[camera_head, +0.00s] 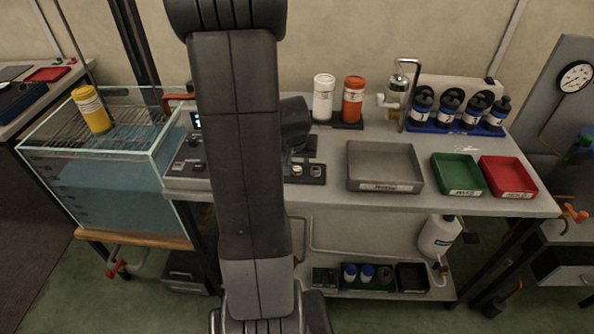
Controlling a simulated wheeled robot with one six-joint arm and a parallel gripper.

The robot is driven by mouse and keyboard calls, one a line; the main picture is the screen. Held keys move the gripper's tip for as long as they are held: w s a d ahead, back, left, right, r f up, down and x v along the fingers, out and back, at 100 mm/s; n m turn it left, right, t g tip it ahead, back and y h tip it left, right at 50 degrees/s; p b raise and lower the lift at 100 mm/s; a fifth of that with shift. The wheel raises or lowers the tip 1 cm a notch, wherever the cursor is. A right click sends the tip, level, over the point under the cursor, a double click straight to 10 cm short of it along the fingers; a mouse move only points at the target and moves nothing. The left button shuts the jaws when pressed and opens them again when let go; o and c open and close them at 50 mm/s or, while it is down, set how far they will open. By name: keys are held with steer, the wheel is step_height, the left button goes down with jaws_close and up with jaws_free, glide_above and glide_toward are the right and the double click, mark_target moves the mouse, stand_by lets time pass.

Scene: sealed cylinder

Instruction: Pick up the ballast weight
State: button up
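I cannot surely pick out the ballast weight. Small metallic pieces (297,170) sit on a dark holder (305,180) on the bench, just right of my arm, and one of them may be it. My arm fills the middle of the view and hides part of the bench. A dark end part of my arm, perhaps my gripper (296,135), shows behind it, above and just beyond the holder. Its fingers cannot be made out. A yellow cylinder (91,110) stands tilted on the wire rack of the water tank (110,185) at left.
The bench (330,198) carries a grey tray (385,146), a green tray (457,161) and a red tray (508,164). White (323,97) and orange (353,99) containers, a tap (408,90) and several dark bottles (449,106) stand at the back. A lower shelf (400,290) holds small items.

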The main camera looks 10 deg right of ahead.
mark_target(297, 169)
steer(key=shift+x, duration=2.7)
steer(key=shift+d, duration=0.1)
steer(key=c, duration=0.8)
steer(key=shift+r, duration=0.1)
